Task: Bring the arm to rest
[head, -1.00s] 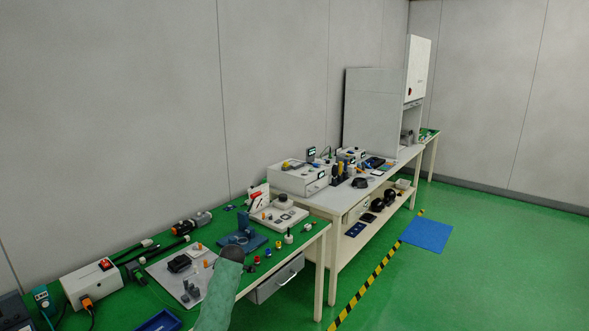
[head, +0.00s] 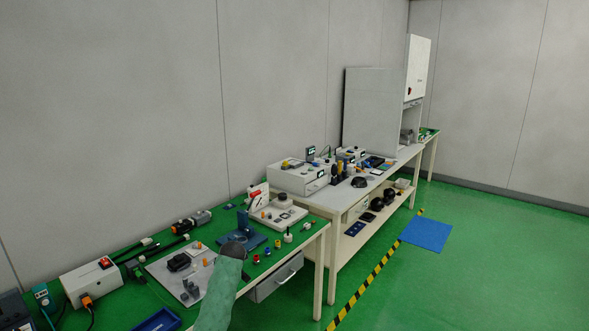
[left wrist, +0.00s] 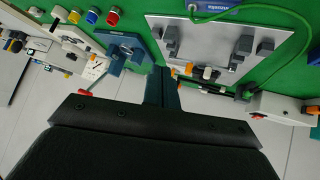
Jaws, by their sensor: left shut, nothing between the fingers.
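My left arm (head: 218,295), a green-grey link with a dark rounded end, rises from the bottom of the head view, in front of the near bench's edge. My left gripper does not show clearly in the head view. In the left wrist view its dark body fills the lower middle, and the narrow fingers of my left gripper (left wrist: 162,76) are together with nothing seen between them. Behind the fingers are a blue bracket (left wrist: 122,46) and a grey plate (left wrist: 205,62) with dark blocks. My right arm and gripper are in neither view.
The near bench has a green top (head: 120,243) crowded with a white power box (head: 90,282), tools and small knobs. A drawer (head: 277,278) hangs under its front edge. A second bench with instruments stands beyond. Green floor (head: 450,290) is open at right, with a blue mat (head: 427,235).

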